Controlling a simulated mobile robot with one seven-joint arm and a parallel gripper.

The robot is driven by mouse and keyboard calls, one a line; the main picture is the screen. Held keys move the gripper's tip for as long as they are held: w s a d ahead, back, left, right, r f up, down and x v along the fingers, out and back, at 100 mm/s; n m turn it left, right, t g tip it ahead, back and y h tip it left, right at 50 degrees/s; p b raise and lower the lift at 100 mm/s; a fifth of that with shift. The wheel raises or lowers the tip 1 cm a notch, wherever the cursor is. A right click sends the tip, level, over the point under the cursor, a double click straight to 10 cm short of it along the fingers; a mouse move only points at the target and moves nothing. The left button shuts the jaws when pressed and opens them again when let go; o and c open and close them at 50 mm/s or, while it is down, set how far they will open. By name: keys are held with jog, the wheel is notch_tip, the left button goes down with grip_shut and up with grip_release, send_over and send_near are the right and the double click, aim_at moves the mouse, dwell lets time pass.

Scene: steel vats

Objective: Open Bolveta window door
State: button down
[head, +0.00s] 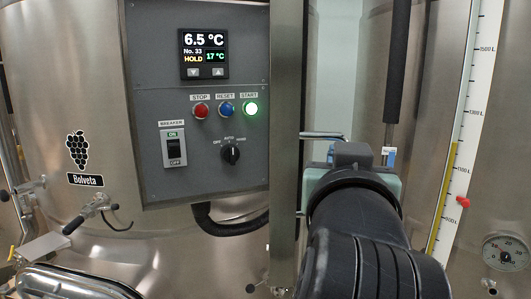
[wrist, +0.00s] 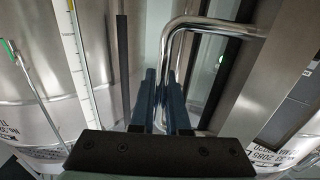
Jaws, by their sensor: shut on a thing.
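A polished bar handle (head: 322,135) juts right from a steel upright (head: 286,120), which I take to be the edge frame of the window door. In the wrist view, the handle (wrist: 205,24) leaves the frame (wrist: 278,75), bends and runs down between the fingers. My gripper (wrist: 164,105) is shut on that vertical part. In the head view, my dark arm and wrist hide the fingers and most of the handle. Whether the door stands open or closed is hard to tell.
Left is a steel vat with the Bolveta label (head: 86,180) and a grey control panel (head: 198,100). A clamp handle (head: 92,210) sticks out below. Right stands another vat with a level scale (head: 463,130) and a round thermometer (head: 504,252). A black pipe (head: 397,60) hangs between.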

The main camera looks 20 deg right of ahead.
jog(key=w+d+n+t+y, duration=0.1)
jog(key=d+n+y, duration=0.2)
jog(key=d, duration=0.4)
jog(key=shift+d+t+y+p, duration=0.15)
jog(key=shift+t+y+p, duration=0.25)
jog(key=shift+y, duration=0.4)
jog(key=shift+r, duration=0.1)
jog(key=shift+w, duration=0.1)
jog(key=c, duration=1.3)
grip_release()
jog(key=shift+o, duration=0.6)
jog(key=shift+w, duration=0.15)
jog(key=b+v, duration=0.5)
jog(key=v, duration=0.8)
